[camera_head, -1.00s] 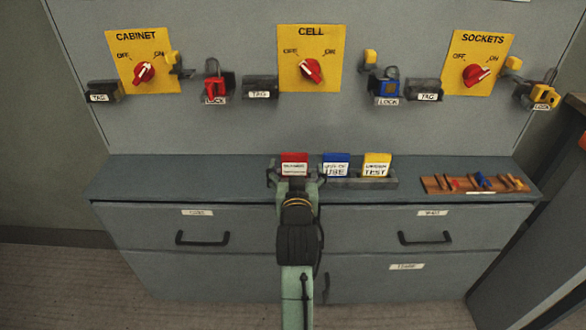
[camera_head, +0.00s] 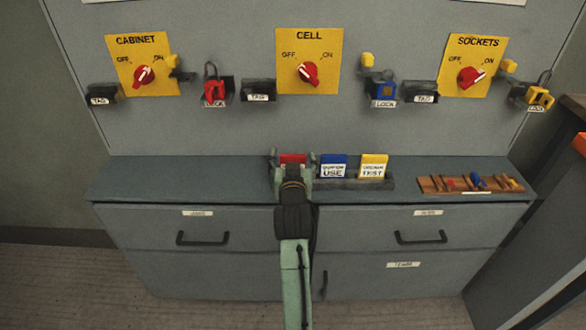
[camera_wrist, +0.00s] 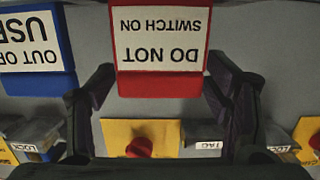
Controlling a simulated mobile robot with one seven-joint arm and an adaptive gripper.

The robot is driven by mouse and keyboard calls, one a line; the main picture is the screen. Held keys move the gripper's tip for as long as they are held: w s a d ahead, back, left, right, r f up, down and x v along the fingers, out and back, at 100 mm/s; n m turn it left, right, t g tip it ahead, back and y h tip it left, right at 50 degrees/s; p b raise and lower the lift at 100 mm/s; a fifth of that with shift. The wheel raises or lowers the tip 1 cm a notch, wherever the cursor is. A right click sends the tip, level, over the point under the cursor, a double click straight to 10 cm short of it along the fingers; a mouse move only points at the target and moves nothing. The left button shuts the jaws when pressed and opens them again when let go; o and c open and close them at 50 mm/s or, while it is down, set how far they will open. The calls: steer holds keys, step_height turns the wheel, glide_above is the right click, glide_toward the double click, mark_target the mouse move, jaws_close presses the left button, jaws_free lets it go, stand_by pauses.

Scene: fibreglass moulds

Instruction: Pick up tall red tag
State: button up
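The tall red tag (camera_head: 293,158) stands in a slot of the rack on the cabinet top, left of the blue and yellow tags. In the head view my gripper (camera_head: 291,160) is in front of it and hides most of it. In the wrist view the red tag (camera_wrist: 160,82) appears upside down, with a white label reading "DO NOT SWITCH ON". My gripper's two fingers (camera_wrist: 161,90) are open, one near each side edge of the tag. I cannot tell whether either finger touches it.
A blue tag (camera_head: 333,160) and a yellow tag (camera_head: 373,161) stand close by on the right in the dark rack (camera_head: 352,184). A wooden peg board (camera_head: 432,186) lies further right. The switch panel (camera_head: 220,130) rises behind. The cabinet top is clear on the left.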

steer(key=c, duration=0.7)
steer(key=shift+r, duration=0.15)
